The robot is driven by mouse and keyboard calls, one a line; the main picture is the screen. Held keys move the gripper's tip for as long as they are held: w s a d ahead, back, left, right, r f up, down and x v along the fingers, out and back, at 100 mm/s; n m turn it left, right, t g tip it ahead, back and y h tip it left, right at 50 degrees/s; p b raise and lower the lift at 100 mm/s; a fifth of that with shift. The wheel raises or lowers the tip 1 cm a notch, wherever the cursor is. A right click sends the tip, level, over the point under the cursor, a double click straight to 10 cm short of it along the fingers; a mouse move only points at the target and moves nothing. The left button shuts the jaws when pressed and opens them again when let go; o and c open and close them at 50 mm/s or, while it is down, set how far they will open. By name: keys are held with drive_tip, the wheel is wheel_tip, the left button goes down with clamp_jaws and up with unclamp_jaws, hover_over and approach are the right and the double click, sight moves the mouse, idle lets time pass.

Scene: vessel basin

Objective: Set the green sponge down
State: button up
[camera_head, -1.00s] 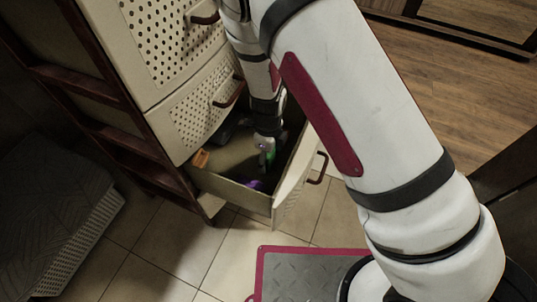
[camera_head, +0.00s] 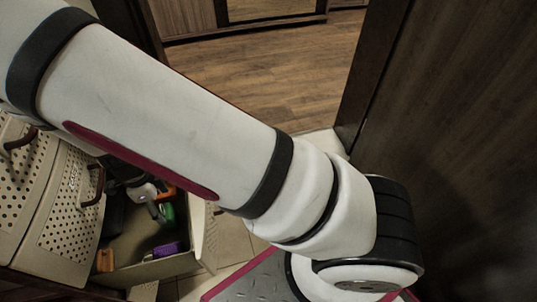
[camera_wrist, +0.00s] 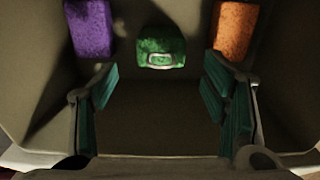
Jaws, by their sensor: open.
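The green sponge (camera_wrist: 153,46) lies in the open drawer (camera_head: 150,272). In the wrist view it is at the top middle, with a pale rectangular mark on its near edge. My gripper (camera_wrist: 160,88) is open, its two dark green pads spread wide with nothing between them. The sponge sits beyond the fingertips, apart from both. In the head view the green sponge (camera_head: 169,212) shows just right of my gripper (camera_head: 157,210), which is down inside the drawer and partly hidden by my arm.
A purple sponge (camera_wrist: 90,28) and an orange sponge (camera_wrist: 236,30) flank the green one. Another orange thing (camera_head: 105,260) is at the drawer's left side. The perforated drawer fronts (camera_head: 62,225) stand close left. Bare drawer floor shows between the fingers.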

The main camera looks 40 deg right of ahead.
drive_tip(key=s+d+r+n+g+y, duration=0.1)
drive_tip(key=s+d+r+n+y, duration=0.25)
drive_tip(key=r, duration=0.85)
drive_tip(key=s+d+r+n, duration=0.35)
drive_tip(key=r+n, duration=0.25)
drive_tip(key=r, duration=0.7)
drive_tip(key=s+d+r+n+h, duration=0.1)
drive_tip(key=s+d+r+n, duration=0.2)
drive_tip(key=s, duration=0.4)
drive_tip(key=s+d+r+n+h, duration=0.1)
drive_tip(key=s+d+r+n, duration=0.2)
drive_tip(key=s+d+n, duration=0.2)
drive_tip(key=s+d+r+n+t+h, duration=0.1)
drive_tip(key=s+d+r+n, duration=0.2)
drive_tip(key=s+d, duration=0.3)
drive_tip(key=s+n, duration=0.1)
drive_tip(key=s, duration=0.3)
drive_tip(key=shift+d+r, duration=0.2)
drive_tip(key=shift+r, duration=0.1)
drive_tip(key=shift+w+h, duration=0.1)
drive_tip(key=shift+h, duration=0.15)
